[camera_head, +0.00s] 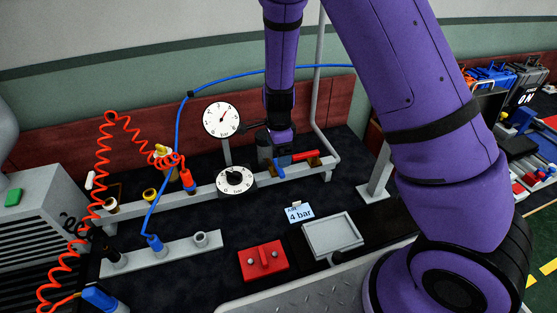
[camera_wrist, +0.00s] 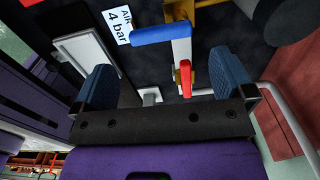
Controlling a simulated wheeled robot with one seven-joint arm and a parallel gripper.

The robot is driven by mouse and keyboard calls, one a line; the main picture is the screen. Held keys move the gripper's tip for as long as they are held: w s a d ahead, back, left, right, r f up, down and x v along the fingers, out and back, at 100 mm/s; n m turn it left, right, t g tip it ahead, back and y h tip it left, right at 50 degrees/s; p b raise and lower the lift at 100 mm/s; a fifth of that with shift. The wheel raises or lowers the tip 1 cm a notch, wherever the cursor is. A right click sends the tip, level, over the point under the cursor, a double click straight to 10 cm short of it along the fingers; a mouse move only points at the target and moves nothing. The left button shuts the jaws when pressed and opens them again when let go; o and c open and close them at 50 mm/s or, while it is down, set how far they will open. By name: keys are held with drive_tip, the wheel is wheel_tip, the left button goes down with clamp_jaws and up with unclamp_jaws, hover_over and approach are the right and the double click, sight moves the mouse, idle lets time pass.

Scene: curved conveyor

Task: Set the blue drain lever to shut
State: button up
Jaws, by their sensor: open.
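The blue drain lever (camera_wrist: 162,34) lies across the grey rail in the wrist view, at about a right angle to it. In the head view the blue lever (camera_head: 280,172) shows partly, just below my gripper, pointing toward the front. A red lever (camera_head: 305,155) lies along the rail just to the right; it also shows in the wrist view (camera_wrist: 186,78). My gripper (camera_head: 279,152) is over the rail. In the wrist view my gripper (camera_wrist: 164,75) is open, its dark blue fingers wide apart. The blue lever appears beyond the fingertips, with nothing gripped.
Two round gauges (camera_head: 221,119) (camera_head: 236,180) stand left of my gripper. A "4 bar" card (camera_head: 299,213), a grey tray (camera_head: 332,235) and a red block (camera_head: 263,259) lie in front. A grey pipe (camera_head: 317,90) rises behind. A coiled red hose (camera_head: 101,165) hangs at left.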

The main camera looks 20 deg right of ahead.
drive_tip(key=shift+r, duration=2.25)
drive_tip(key=s+d+r+n+t+y, duration=0.1)
drive_tip(key=s+d+r+n, duration=0.2)
drive_tip(key=r, duration=0.5)
drive_tip(key=s+d+r+n, duration=0.1)
drive_tip(key=s+r+n, duration=0.25)
drive_tip(key=r, duration=0.35)
drive_tip(key=s+d+r+n+t+y, duration=0.1)
drive_tip(key=s+r+n, duration=0.25)
drive_tip(key=r, duration=0.45)
drive_tip(key=s+d+r+n+t+h, duration=0.1)
drive_tip(key=s+r+n, duration=0.3)
drive_tip(key=s, duration=0.5)
drive_tip(key=s+d+r+n+t+h, duration=0.1)
drive_tip(key=s+d+r+n, duration=0.3)
drive_tip(key=s, duration=0.5)
drive_tip(key=shift+s+r+t, duration=0.15)
drive_tip(key=shift+r+t, duration=0.15)
drive_tip(key=shift+t, duration=0.3)
drive_tip(key=shift+d, duration=0.1)
drive_tip(key=shift+c, duration=0.2)
